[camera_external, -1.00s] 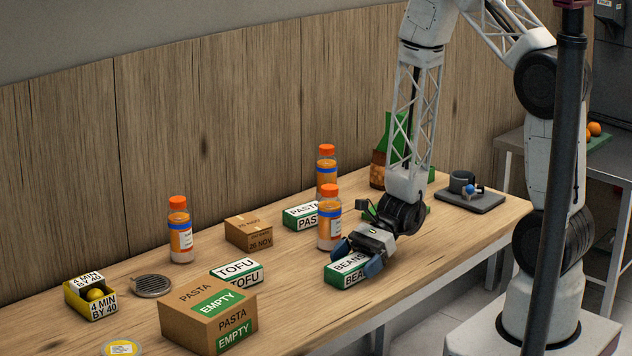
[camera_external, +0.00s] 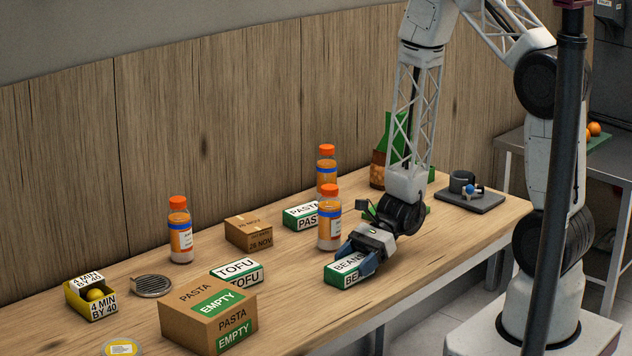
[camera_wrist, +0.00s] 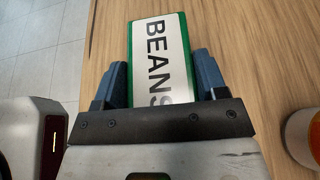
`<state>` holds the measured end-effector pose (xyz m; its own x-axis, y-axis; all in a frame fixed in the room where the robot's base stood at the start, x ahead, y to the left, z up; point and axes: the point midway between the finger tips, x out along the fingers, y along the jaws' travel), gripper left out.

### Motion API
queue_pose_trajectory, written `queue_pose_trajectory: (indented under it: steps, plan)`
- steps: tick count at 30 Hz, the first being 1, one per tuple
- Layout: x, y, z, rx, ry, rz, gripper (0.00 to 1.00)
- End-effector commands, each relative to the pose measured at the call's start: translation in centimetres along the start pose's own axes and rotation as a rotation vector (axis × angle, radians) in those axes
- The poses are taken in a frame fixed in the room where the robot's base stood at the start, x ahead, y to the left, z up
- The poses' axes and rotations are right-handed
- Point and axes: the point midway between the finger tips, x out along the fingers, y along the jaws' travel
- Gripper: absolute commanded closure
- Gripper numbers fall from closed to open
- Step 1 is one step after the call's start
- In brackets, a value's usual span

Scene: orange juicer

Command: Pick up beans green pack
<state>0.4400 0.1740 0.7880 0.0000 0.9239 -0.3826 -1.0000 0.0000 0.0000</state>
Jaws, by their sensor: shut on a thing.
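The green beans pack (camera_external: 343,270) has a white label reading BEANS and lies near the front edge of the wooden table. My gripper (camera_external: 358,258) reaches it from the right, with its blue fingers shut on the pack's sides. In the wrist view the pack (camera_wrist: 160,45) points away between the two blue fingers (camera_wrist: 158,84), and its near end is hidden by the gripper body. I cannot tell any gap between the pack and the table.
Orange-capped bottles (camera_external: 329,225) stand just behind the gripper. A tofu pack (camera_external: 236,270) and a brown pasta box (camera_external: 208,313) lie to the left, a green pasta pack (camera_external: 301,216) behind.

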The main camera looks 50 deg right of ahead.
Motion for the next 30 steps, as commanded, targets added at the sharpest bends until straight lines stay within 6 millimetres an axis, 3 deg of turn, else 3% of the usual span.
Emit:
queue_pose_trajectory:
  steps: [14,24,30]
  plan:
    - [-0.3,0.0,0.7,-0.001,0.0,0.0,0.63]
    - [-1.4,0.0,3.3,-0.003,0.0,-0.001,0.63]
    - [-2.9,3.6,3.0,0.002,0.0,-0.002,0.63]
